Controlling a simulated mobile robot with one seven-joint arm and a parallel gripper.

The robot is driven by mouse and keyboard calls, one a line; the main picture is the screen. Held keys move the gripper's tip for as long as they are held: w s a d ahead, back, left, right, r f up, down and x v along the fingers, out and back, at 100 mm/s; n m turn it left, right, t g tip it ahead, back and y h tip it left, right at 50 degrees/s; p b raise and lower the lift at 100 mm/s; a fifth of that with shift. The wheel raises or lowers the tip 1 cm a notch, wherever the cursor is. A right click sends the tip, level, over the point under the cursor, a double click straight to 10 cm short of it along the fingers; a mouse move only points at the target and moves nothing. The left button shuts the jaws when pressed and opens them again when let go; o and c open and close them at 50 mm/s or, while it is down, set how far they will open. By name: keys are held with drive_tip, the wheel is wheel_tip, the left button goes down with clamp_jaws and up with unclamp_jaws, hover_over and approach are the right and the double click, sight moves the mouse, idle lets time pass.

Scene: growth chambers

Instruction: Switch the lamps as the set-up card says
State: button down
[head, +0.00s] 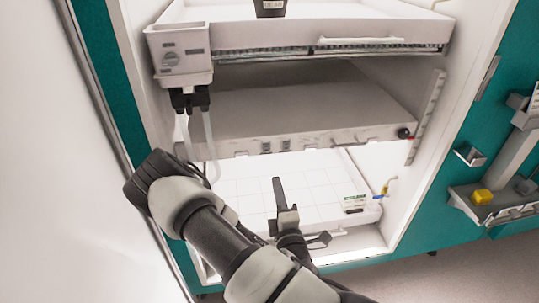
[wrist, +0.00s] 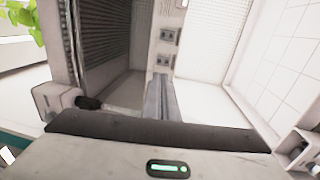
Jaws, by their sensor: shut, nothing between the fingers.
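The lamp shelf (head: 340,137) crosses the middle of the open chamber. Its front edge carries small grey rocker switches (head: 266,147), which also show in the wrist view (wrist: 168,37); their positions are too small to read.
The lower tray (head: 240,190) is brightly lit and mostly bare. A dark pot (head: 270,8) labelled BEAN stands on the upper tray. A side shelf (head: 497,205) holds a yellow block (head: 482,197).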

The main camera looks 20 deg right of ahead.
sight(268, 146)
drive_tip(key=x, duration=1.3)
drive_tip(key=shift+b, duration=0.4)
drive_tip(key=shift+r, duration=0.1)
